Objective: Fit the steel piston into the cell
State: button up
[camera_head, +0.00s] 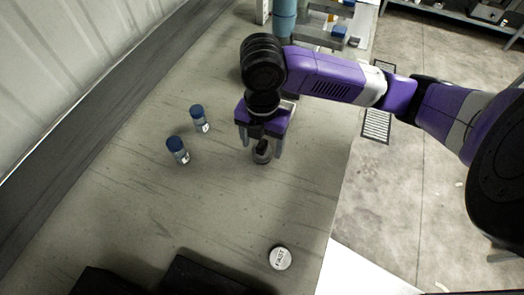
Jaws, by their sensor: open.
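My gripper (262,148) points down over the worktop, its two fingers spread apart. A small dark and metallic cylinder (262,154) stands on the worktop between or just below the fingertips. It may be the steel piston or the cell; the gripper hides its upper part, and I cannot tell which it is. I cannot see whether a finger touches it. A round piece with a pale, lettered top (280,258) stands apart near the front right edge of the worktop. No other thing is clearly the piston or the cell.
A blue cylinder (285,18) and a metal frame stand at the back. Dark objects (200,275) lie at the front edge. The worktop (130,215) is clear at the front left; its right edge drops to the floor.

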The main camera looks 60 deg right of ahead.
grip_shut()
dwell(0.3)
